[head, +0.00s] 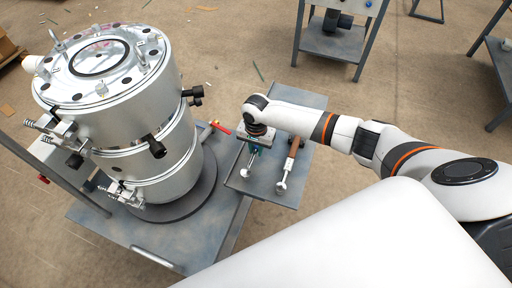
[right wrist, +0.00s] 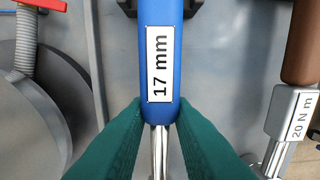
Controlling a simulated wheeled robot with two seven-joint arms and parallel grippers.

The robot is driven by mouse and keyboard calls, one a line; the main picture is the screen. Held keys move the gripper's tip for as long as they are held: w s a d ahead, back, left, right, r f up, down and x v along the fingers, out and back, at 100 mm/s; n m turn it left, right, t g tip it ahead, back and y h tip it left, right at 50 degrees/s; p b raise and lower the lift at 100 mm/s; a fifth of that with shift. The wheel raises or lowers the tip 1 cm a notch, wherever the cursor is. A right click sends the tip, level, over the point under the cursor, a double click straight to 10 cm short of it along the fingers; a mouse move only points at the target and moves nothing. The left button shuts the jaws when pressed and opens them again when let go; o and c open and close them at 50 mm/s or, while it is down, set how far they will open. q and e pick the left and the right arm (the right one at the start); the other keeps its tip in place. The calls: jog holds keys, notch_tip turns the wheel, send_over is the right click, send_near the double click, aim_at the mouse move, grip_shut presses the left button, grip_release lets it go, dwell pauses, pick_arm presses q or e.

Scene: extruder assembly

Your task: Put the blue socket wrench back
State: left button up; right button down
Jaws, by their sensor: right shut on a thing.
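The blue socket wrench (right wrist: 162,60), labelled 17 mm, fills the middle of the right wrist view. Its metal shaft (right wrist: 155,150) runs down between the green fingers of my right gripper (right wrist: 158,118). The gripper is shut on the wrench where the blue handle meets the shaft. In the head view my right gripper (head: 252,149) is over the small grey side table (head: 312,120), and the wrench's blue handle is mostly hidden under my wrist. Whether the wrench touches the table is hard to tell. My left gripper is not in view.
A brown-handled torque wrench (head: 293,148) labelled 20 N m lies close to the right of the blue wrench. A large metal extruder vessel (head: 150,150) stands at left on a dark round base. A red lever (head: 220,128) sits between them. The side table's far right is clear.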

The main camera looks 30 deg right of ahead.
jog(key=shift+f+b, duration=0.35)
jog(key=shift+f, duration=0.65)
jog(key=c, duration=1.2)
grip_release()
